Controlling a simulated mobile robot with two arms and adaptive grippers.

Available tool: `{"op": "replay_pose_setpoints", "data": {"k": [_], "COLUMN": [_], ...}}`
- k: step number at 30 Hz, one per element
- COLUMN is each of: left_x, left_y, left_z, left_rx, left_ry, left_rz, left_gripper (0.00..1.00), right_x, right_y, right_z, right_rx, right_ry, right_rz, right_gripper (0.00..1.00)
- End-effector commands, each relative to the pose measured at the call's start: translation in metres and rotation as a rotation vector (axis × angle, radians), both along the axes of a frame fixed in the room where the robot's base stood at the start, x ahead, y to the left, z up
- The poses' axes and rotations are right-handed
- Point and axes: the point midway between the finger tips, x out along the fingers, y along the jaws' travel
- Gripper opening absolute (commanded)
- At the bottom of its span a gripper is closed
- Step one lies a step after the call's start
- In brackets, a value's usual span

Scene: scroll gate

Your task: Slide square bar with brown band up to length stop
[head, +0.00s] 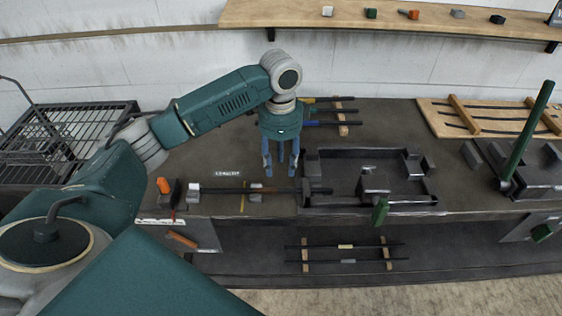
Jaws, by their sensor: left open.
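A dark bar (225,189) lies left to right along the front of the bench, through a grey block (257,192), its right end reaching the dark fixture frame. I cannot make out a brown band on it. A light grey block (193,192) stands at the bar's left end, beside an orange-handled part (163,186); which piece is the length stop is not clear. My left gripper (281,172) points down with its blue fingers apart and empty, above or just behind the bar's right part. Whether it touches the bar cannot be told. My right gripper is not in view.
The dark frame (365,153) with upright blocks stands right of my left gripper. Bars with yellow and blue bands lie on a wooden rack (343,128) behind it. More bars lie on a lower shelf rack (305,265). A green lever (528,130) rises at the right.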

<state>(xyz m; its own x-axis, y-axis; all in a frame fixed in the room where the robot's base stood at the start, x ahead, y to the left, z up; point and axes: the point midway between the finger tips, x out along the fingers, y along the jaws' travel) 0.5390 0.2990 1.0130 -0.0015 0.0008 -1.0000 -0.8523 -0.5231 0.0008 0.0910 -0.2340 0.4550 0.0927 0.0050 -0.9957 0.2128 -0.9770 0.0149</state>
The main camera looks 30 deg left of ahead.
Motion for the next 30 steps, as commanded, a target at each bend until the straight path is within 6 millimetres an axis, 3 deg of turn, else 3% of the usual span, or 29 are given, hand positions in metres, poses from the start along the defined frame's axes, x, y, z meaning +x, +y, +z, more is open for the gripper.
{"op": "replay_pose_setpoints", "data": {"k": [18,30], "left_x": [-0.001,0.000], "left_y": [-0.001,-0.001], "left_z": [-0.094,-0.104], "left_rx": [0.000,0.000], "left_ry": [0.000,-0.002], "left_rz": [0.000,-0.001], "left_gripper": [0.41,0.41], "right_x": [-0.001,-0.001], "right_y": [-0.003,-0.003], "right_z": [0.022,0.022], "right_rx": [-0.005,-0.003], "right_ry": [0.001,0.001], "right_rz": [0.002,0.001], "right_gripper": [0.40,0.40]}}
